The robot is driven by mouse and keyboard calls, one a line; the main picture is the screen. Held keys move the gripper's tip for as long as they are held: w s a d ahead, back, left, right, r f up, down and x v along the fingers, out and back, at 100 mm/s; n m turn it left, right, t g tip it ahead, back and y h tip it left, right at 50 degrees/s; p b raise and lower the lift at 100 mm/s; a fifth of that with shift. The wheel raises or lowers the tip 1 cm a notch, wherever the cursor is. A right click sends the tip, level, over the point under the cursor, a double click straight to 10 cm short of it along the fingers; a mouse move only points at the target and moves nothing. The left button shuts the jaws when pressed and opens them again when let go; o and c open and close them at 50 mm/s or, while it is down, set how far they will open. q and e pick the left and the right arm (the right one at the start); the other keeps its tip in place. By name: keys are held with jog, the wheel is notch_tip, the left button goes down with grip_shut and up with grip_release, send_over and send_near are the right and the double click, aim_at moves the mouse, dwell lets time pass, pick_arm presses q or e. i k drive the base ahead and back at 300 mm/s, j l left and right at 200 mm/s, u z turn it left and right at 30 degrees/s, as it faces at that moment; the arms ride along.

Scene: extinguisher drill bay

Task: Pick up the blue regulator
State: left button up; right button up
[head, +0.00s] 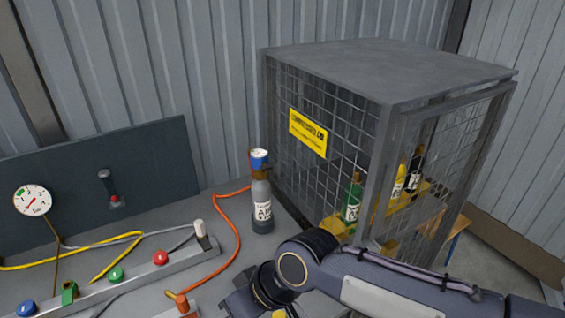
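A blue regulator (259,158) with a white face sits on top of a grey gas cylinder (263,205), which stands upright on the bench beside the cage. The label on the cylinder is only partly readable. My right arm reaches in from the right, and my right gripper (243,304) is low at the bottom edge of the picture, in front of the cylinder and apart from the regulator. Its fingers are partly cut off and I cannot tell whether they are open. My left gripper is not in view.
A wire-mesh cage (330,175) with a yellow sign holds several bottles. An orange hose (238,235) curves across the bench left of the cylinder. A manifold bar (130,275) with coloured knobs lies at left, before a dark panel (150,165) and a pressure gauge (33,200).

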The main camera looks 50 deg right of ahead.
aim_at(257, 157)
jog(key=j+z, duration=0.1)
jog(key=z, duration=0.3)
jog(key=k+j+z, duration=0.1)
jog(key=z, duration=0.3)
jog(key=k+z, duration=0.15)
jog(key=z, duration=0.25)
jog(key=k+z, duration=0.1)
jog(key=z, duration=0.3)
jog(key=i, duration=0.4)
